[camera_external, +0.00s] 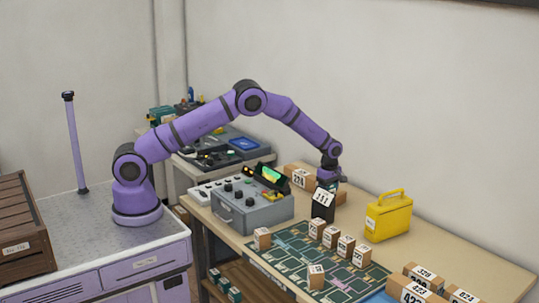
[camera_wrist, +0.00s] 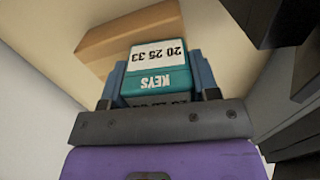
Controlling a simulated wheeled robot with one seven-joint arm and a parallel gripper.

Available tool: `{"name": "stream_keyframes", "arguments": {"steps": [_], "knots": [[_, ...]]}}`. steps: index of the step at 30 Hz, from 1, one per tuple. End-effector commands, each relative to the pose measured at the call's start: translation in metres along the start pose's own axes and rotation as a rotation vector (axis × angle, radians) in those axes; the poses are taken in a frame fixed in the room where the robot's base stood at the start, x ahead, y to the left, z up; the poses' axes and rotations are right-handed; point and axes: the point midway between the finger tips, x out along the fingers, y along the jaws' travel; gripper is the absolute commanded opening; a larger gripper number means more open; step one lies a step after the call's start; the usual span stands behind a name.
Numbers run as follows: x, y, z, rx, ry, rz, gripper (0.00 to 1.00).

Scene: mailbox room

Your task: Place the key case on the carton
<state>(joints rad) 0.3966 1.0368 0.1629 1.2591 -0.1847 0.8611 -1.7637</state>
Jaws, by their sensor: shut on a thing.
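The key case (camera_wrist: 150,81) is a teal box with a white number label and the word KEYS. In the wrist view it sits between the two blue-grey fingers of my gripper (camera_external: 328,183), which is shut on it. A brown carton (camera_wrist: 105,43) shows just beyond the key case in the wrist view. In the external view the carton (camera_external: 300,177) lies on the table behind my gripper, with a numbered label. The key case is not clearly visible there. I cannot tell whether the key case touches the carton.
A dark box with a white label (camera_external: 323,203) stands in front of my gripper. A grey control box (camera_external: 250,212) is at left, a yellow case (camera_external: 388,216) at right. Several small numbered boxes stand on a green board (camera_external: 290,240). The far right tabletop (camera_external: 455,250) is clear.

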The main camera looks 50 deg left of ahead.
Motion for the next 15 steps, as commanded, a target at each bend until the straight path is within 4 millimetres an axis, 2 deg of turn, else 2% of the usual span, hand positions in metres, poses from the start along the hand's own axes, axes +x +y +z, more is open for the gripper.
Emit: {"name": "stream_keyframes", "arguments": {"steps": [9, 10, 13, 15], "knots": [[0.0016, 0.0003, 0.0003, 0.000, 0.000, 0.001, 0.29], [0.0019, 0.0003, 0.0003, 0.001, 0.000, 0.001, 0.57], [0.0015, 0.0004, 0.0004, 0.001, -0.001, 0.002, 0.80], [0.0015, 0.0003, 0.0003, 0.001, 0.000, 0.002, 0.81]]}}
